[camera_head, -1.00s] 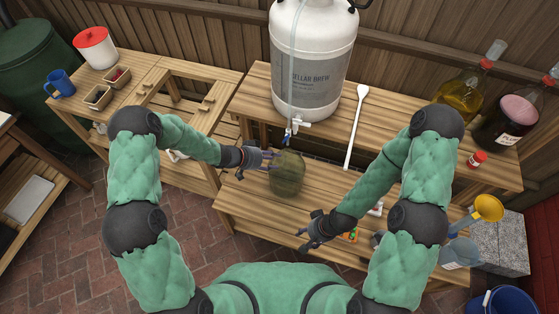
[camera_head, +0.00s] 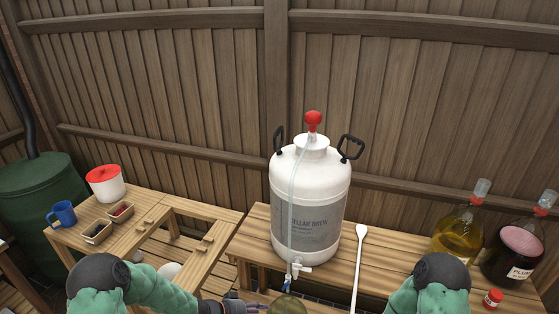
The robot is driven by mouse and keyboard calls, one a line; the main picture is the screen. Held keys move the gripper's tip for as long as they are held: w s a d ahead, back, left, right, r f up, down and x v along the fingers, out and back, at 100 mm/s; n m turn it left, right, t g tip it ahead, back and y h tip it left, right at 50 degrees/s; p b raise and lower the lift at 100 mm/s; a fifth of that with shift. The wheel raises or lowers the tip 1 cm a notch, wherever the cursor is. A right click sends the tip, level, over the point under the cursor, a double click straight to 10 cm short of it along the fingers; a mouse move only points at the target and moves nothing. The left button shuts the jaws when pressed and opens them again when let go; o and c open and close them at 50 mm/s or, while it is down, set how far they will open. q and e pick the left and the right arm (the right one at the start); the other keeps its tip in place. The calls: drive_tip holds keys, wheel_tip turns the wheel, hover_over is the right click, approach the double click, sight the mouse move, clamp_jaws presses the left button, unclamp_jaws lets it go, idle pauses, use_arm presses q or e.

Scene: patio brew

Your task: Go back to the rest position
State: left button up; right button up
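My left gripper (camera_head: 258,306) shows at the bottom edge of the head view, beside a greenish-brown rounded vessel (camera_head: 287,306). Both are cut off by the frame, so I cannot tell whether the fingers are open or touch the vessel. My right arm shows only as a green upper part at the bottom right; its gripper is out of view. A white keg (camera_head: 309,215) labelled "Cellar Brew" stands upright on the wooden bench (camera_head: 387,260), with a red cap, a clear tube and a spigot (camera_head: 296,269) above the vessel.
A yellow bottle (camera_head: 457,236), a dark red bottle (camera_head: 512,255) and a small red-capped jar (camera_head: 493,298) stand at right. A wooden fence (camera_head: 180,90) closes the back.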

use_arm(q)
drive_tip(key=s+a+f+n+g+y, duration=0.1)
drive_tip(key=s+f, duration=0.4)
drive_tip(key=s, duration=0.6)
drive_tip(key=s+a+f+n+g+y, duration=0.1)
drive_tip(key=s+f+n+g+y, duration=0.2)
drive_tip(key=s, duration=0.9)
wheel_tip(320, 180, down, 2)
drive_tip(key=n+y, duration=0.1)
drive_tip(key=n, duration=0.2)
drive_tip(key=shift+s, duration=0.3)
drive_tip(key=shift+a+f, duration=0.1)
